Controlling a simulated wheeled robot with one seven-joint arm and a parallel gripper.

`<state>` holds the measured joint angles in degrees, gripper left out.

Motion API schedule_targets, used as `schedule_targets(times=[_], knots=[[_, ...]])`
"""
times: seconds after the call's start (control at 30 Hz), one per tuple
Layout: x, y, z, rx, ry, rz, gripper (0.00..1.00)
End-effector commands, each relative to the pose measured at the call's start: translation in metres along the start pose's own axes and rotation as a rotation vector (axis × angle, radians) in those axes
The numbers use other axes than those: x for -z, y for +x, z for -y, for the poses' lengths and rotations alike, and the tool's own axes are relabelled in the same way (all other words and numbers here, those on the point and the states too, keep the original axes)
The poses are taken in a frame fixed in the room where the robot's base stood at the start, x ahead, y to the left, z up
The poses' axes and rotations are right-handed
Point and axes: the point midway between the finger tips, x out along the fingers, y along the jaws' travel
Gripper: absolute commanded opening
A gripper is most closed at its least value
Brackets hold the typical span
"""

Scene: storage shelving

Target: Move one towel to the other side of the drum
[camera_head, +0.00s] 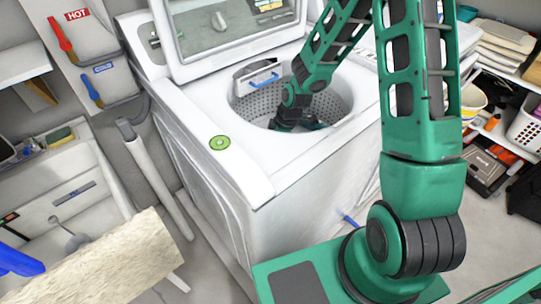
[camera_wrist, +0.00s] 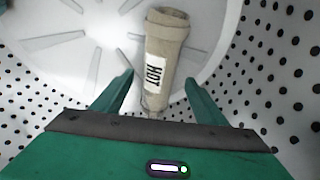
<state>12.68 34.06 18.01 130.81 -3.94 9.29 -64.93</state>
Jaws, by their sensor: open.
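The white washer's drum (camera_head: 251,103) has a perforated metal wall, and its lid is up. My gripper (camera_head: 292,126) is down inside the drum in the head view. In the wrist view my gripper (camera_wrist: 160,77) is open, with one green finger on each side of a beige roll (camera_wrist: 165,45), which looks like a rolled towel. No other towel is clearly visible.
The raised lid (camera_head: 225,30) stands behind the drum opening. A blue-handled part (camera_head: 264,79) sits at the drum's back rim. A green round disc (camera_head: 219,142) lies on the washer top. A sink (camera_head: 60,190) is at left; loaded shelves and a white basket (camera_head: 526,125) are at right.

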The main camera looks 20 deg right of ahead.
Motion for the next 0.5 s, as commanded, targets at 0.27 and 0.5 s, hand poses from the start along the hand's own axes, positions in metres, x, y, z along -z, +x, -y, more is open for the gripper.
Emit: schedule_targets(times=[0.27, 0.5], knots=[[-0.001, -0.048, -0.002, -0.006, 0.001, 0.0, 0.66], [-0.001, -0.089, -0.001, -0.005, 0.001, 0.001, 0.66]])
